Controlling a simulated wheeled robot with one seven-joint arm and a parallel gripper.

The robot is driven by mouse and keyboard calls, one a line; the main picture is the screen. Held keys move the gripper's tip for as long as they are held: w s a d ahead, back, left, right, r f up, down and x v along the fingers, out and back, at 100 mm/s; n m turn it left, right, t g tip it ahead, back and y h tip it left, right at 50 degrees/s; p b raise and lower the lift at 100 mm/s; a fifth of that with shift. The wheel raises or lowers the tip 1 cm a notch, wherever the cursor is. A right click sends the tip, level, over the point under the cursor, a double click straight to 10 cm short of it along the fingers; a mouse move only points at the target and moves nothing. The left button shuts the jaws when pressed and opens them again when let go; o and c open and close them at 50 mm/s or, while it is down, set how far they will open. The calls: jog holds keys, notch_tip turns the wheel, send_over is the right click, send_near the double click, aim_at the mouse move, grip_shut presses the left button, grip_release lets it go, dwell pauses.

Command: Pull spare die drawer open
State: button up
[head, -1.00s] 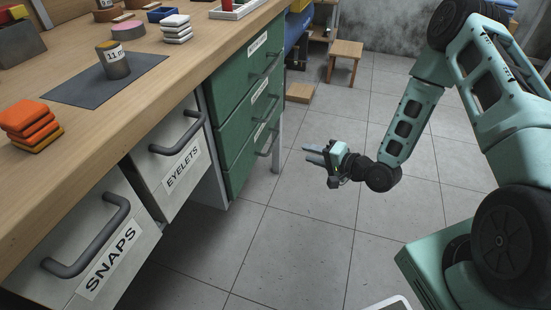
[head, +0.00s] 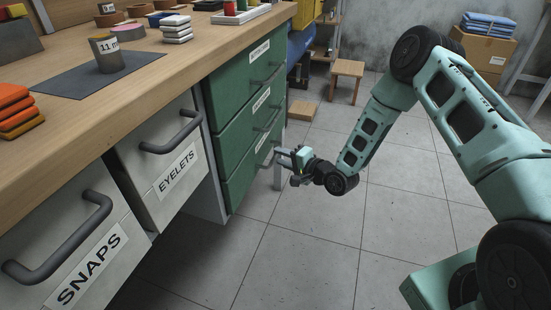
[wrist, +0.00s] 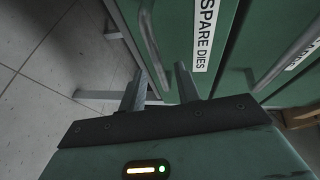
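The spare dies drawer (wrist: 185,50) is the green drawer labelled "SPARE DIES" in the wrist view. It appears to be the lowest drawer (head: 240,180) of the green cabinet in the head view, and it looks shut. Its grey bar handle (wrist: 150,40) runs beside the label, and its near end lies between my fingers in the wrist picture. My gripper (wrist: 160,88) is open, its two fingers apart and pointing at the drawer front. In the head view my gripper (head: 281,157) is right at the handle. I cannot tell whether the fingers touch it.
Two more green drawers (head: 238,85) with bar handles sit above. The grey EYELETS drawer (head: 165,150) and SNAPS drawer (head: 75,235) are to the left under the wooden workbench (head: 170,75). A stool (head: 347,75) stands behind. The tiled floor (head: 320,265) in front is clear.

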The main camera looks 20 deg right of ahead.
aim_at(276, 155)
jog(key=shift+b+x, duration=0.3)
jog(key=shift+x, duration=1.45)
grip_shut()
jog(key=s+d+p, duration=0.2)
jog(key=s+d, duration=0.5)
jog(key=d, duration=0.3)
jog(key=s+d+p, duration=0.3)
jog(key=s+d, duration=0.5)
jog(key=d, duration=0.3)
jog(key=shift+s+p, duration=0.25)
jog(key=shift+p, duration=0.05)
jog(key=shift+d, duration=0.15)
grip_release()
jog(key=p+v, duration=0.3)
jog(key=v, duration=1.4)
jog(key=shift+s, duration=0.15)
